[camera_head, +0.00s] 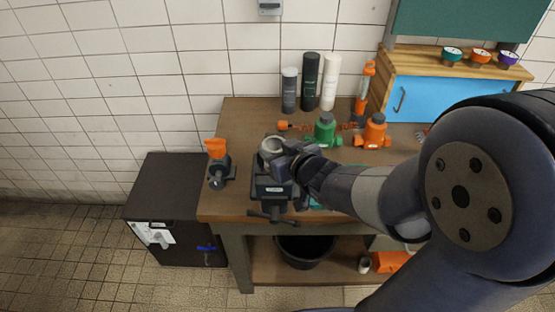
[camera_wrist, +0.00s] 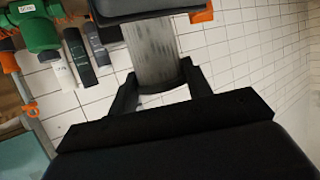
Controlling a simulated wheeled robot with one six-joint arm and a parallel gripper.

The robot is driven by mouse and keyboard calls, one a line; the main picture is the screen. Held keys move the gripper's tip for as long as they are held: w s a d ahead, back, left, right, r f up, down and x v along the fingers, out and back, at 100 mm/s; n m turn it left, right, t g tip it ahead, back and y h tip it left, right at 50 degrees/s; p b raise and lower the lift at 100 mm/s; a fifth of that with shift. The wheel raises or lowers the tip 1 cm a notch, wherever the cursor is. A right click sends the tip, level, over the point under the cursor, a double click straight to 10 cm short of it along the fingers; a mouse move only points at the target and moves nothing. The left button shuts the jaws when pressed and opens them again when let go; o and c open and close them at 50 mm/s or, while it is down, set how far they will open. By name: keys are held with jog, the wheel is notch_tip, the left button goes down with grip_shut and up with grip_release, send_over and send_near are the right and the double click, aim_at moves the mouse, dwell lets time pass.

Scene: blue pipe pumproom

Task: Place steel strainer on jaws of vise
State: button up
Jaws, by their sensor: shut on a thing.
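The steel strainer (camera_head: 272,147) is a short grey metal cylinder with an open round top. In the head view it is upright directly above the vise (camera_head: 270,190), a dark block near the table's front left. In the wrist view the strainer (camera_wrist: 150,55) shows a brushed side, and its far end meets the dark vise (camera_wrist: 130,8). I cannot tell whether it rests on the jaws or is just above them. My gripper (camera_head: 286,155) comes from the right and is shut on the strainer. Its two fingers (camera_wrist: 158,85) flank the cylinder in the wrist view.
Green (camera_head: 325,130) and orange (camera_head: 373,132) valves stand behind to the right. Several bottles (camera_head: 310,82) stand at the back. A blue-fronted wooden cabinet (camera_head: 430,95) is at the right. My arm hides the table's right side.

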jog(key=shift+f, duration=0.95)
jog(key=shift+f+b, duration=0.25)
jog(key=shift+b, duration=0.05)
jog(key=o, duration=1)
jog(key=shift+o, duration=0.2)
jog(key=shift+r, duration=0.15)
jog(key=shift+r+p, duration=0.2)
jog(key=shift+p, duration=0.1)
jog(key=p+v, duration=0.3)
jog(key=v, duration=0.9)
